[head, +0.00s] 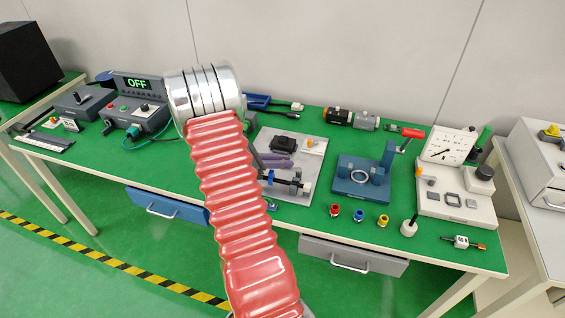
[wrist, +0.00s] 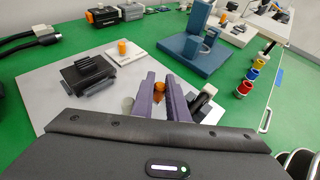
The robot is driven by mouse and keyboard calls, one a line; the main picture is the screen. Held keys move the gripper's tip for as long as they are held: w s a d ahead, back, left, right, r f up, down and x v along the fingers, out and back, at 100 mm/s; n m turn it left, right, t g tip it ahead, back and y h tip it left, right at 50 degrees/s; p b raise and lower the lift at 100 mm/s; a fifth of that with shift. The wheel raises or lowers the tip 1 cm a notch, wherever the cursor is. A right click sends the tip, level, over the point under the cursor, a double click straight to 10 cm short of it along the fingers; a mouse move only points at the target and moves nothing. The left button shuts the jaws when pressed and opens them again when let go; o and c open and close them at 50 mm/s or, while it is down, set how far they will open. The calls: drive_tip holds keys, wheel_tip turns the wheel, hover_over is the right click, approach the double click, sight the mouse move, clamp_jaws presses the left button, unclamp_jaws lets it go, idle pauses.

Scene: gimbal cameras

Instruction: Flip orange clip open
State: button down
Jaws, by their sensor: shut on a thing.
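A small orange clip (wrist: 159,88) shows between the tips of my gripper (wrist: 160,92) in the wrist view. The two purple fingers are close together, one on each side of it. Beneath them is a small fixture with a black and white part (wrist: 204,101), partly hidden by the fingers. In the head view my gripper (head: 277,160) reaches over the light grey board (head: 313,158); my red arm covers part of the board. The orange clip cannot be made out there.
On the same board are a black block (wrist: 88,72) and a white plate with an orange knob (wrist: 122,47). A blue fixture (head: 362,180) stands to the right, with red, blue and yellow pieces in front. Grey and blue drawers are pulled out at the bench front.

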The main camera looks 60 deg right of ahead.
drive_tip(key=c, duration=1.7)
unclamp_jaws()
drive_tip(key=shift+a+n+t+h, duration=0.35)
drive_tip(key=shift+n+t+h, duration=0.25)
drive_tip(key=shift+n+t, duration=0.15)
drive_tip(key=shift+s+a+n+t+h, duration=0.3)
drive_tip(key=shift+n+t, duration=0.45)
drive_tip(key=shift+t, duration=0.05)
drive_tip(key=shift+s+a+n+t+h, duration=0.25)
drive_tip(key=shift+a+n+t+h, duration=0.05)
drive_tip(key=shift+n+t, duration=0.45)
drive_tip(key=shift+s+a+n+t+h, duration=0.3)
drive_tip(key=shift+n+t, duration=0.45)
drive_tip(key=shift+t, duration=0.05)
drive_tip(key=shift+w+a+r+m+t+y, duration=0.2)
drive_tip(key=shift+a+r+m+y, duration=1.2)
drive_tip(key=shift+a, duration=3.05)
drive_tip(key=shift+w+a+r+m+t+y, duration=0.15)
drive_tip(key=shift+w+a+r+m+y, duration=0.15)
drive_tip(key=shift+a+r+m, duration=3.1)
drive_tip(key=shift+w+a+r+m+t+y, duration=0.25)
drive_tip(key=shift+a+r+y, duration=0.85)
drive_tip(key=shift+a, duration=4.35)
